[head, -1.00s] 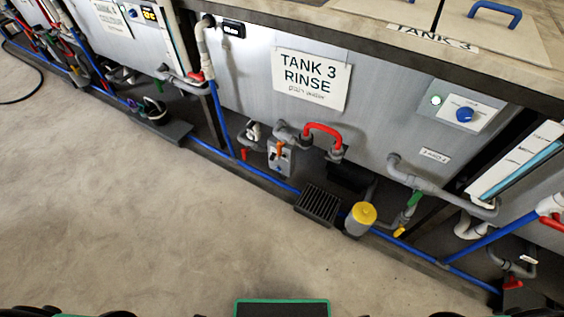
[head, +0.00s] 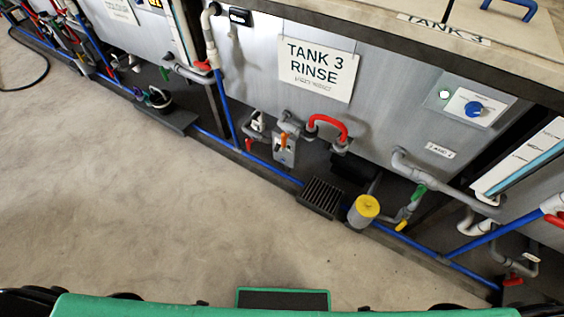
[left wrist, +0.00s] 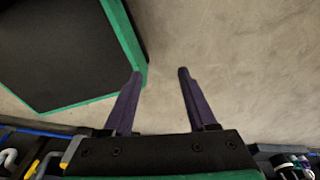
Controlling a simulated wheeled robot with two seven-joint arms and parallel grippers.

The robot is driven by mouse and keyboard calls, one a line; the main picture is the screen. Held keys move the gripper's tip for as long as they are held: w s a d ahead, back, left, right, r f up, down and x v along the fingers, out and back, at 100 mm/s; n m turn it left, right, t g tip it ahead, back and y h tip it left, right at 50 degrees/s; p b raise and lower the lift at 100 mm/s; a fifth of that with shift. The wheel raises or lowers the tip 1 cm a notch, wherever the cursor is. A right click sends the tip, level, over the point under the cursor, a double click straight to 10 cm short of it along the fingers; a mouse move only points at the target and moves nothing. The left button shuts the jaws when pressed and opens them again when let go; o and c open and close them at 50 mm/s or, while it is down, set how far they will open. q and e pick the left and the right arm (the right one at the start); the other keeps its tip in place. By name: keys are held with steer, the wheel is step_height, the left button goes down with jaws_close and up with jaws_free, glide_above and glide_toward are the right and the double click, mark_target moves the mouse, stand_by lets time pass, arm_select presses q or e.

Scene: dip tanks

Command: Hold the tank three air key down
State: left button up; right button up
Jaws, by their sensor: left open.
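Tank three (head: 385,85) is a grey metal tank with a white sign (head: 317,68) reading "TANK 3 RINSE". A white panel (head: 473,107) with a blue knob (head: 473,109) and a green light is on its front at the right. Below the tank is a grey box (head: 284,150) with an orange lever (head: 284,140). I cannot tell which part is the air key. In the left wrist view my left gripper (left wrist: 160,73) is open and empty, with its fingers apart above bare floor. Neither gripper shows in the head view.
A red hose loop (head: 328,124), a black grate (head: 320,197) and a yellow-capped cylinder (head: 363,210) are below the tank. A blue pipe (head: 272,170) runs along the floor edge. The concrete floor (head: 150,220) in front is clear.

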arm_select(q)
jaws_close()
steer(key=shift+f, duration=0.1)
stand_by(1.5)
